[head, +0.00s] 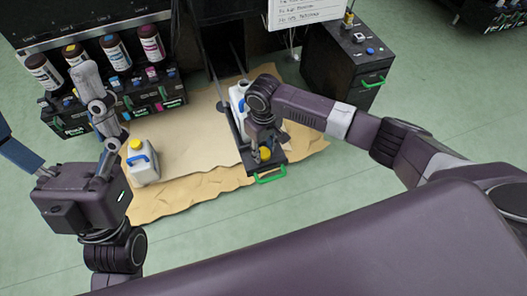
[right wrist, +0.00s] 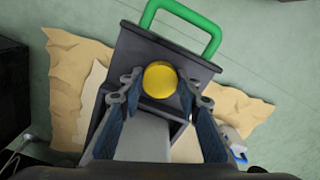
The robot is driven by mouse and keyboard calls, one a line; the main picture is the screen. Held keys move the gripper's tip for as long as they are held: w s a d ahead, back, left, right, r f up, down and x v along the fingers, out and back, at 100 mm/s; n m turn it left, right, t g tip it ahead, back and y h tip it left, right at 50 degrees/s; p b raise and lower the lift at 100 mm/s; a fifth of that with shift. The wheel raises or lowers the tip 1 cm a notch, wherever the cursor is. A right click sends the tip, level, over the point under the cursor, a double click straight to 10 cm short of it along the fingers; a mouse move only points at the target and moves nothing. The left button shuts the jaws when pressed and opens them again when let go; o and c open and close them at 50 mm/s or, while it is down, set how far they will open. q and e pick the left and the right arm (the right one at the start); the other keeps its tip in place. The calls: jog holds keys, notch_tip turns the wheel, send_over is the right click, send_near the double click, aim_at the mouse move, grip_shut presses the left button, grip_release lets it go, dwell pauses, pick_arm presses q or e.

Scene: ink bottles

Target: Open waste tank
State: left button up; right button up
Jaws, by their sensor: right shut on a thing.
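A white waste tank (head: 237,92) sits in a black pulled-out tray with a green handle (head: 270,175). Its yellow cap (head: 265,153) is at the tray's front end. My right gripper (head: 262,150) is over the tray, and its fingers are shut on the yellow cap, which also shows between them in the right wrist view (right wrist: 160,80). My arm hides part of the tank. A second white tank (head: 146,172) with a yellow cap and blue handle stands upright on the brown paper. My left gripper (head: 43,98) has its fingers spread wide and is empty, left of this tank.
Several ink bottles (head: 116,52) stand in a black rack (head: 157,90) at the back left. Brown paper (head: 190,150) covers the floor under the tray. A black cabinet (head: 330,75) with a green handle stands at the back right. The green floor in front is clear.

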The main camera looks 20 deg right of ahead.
jog(key=shift+f, duration=0.1)
dwell(0.3)
jog(key=shift+f, duration=0.1)
jog(key=o, duration=1.3)
